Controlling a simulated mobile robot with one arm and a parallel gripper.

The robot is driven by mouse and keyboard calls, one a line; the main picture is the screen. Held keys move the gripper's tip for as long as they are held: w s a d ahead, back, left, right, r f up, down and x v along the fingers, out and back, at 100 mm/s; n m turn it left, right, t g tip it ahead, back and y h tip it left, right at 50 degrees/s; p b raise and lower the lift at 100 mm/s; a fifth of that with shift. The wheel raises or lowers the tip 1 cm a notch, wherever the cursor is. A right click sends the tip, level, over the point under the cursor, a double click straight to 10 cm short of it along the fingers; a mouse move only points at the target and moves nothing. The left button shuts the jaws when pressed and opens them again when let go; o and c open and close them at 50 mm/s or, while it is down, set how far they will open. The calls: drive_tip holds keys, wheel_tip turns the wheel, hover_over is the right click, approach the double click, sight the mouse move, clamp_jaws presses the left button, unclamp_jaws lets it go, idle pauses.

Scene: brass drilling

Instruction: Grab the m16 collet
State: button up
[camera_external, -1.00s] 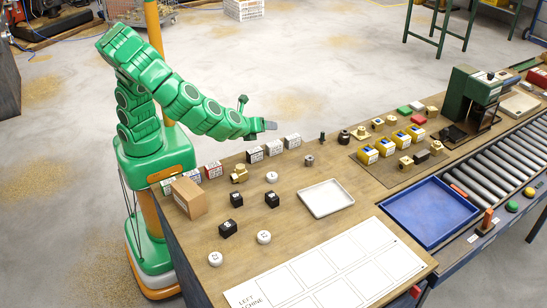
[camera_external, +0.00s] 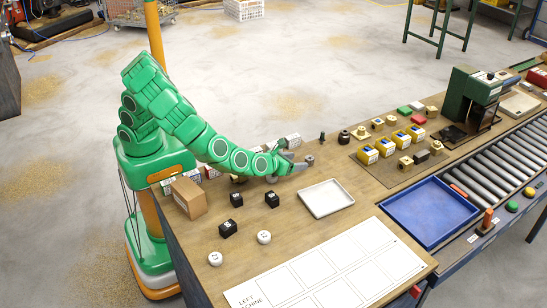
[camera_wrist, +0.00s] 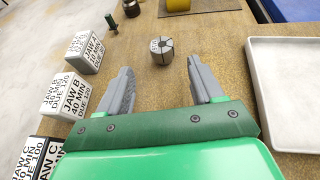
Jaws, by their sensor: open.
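A small grey slotted cylinder, which looks like the collet (camera_wrist: 161,50), stands on the wooden table in the wrist view; its top marking is too small to read. It also shows in the external view (camera_external: 310,160), just beyond the fingertips. My gripper (camera_wrist: 162,80) is open and empty, low over the table. The collet lies ahead of the gap between the two grey fingers, roughly centred and apart from both.
White jaw boxes (camera_wrist: 84,52) stand left of my gripper. A white tray (camera_external: 326,198) lies to the right. A dark cylinder (camera_external: 344,137) and a small dark green-handled piece (camera_wrist: 131,8) stand beyond the collet. Black blocks (camera_external: 272,199) sit nearer the front.

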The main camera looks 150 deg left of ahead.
sight(308, 158)
drive_tip(key=shift+r+x, duration=0.2)
drive_tip(key=shift+x, duration=1.65)
drive_tip(key=shift+r+x, duration=0.15)
drive_tip(key=shift+x, duration=1.7)
drive_tip(key=shift+w+a, duration=0.1)
drive_tip(key=shift+w, duration=0.05)
drive_tip(key=shift+c, duration=0.3)
drive_tip(key=c, duration=1.1)
drive_tip(key=shift+r, duration=0.1)
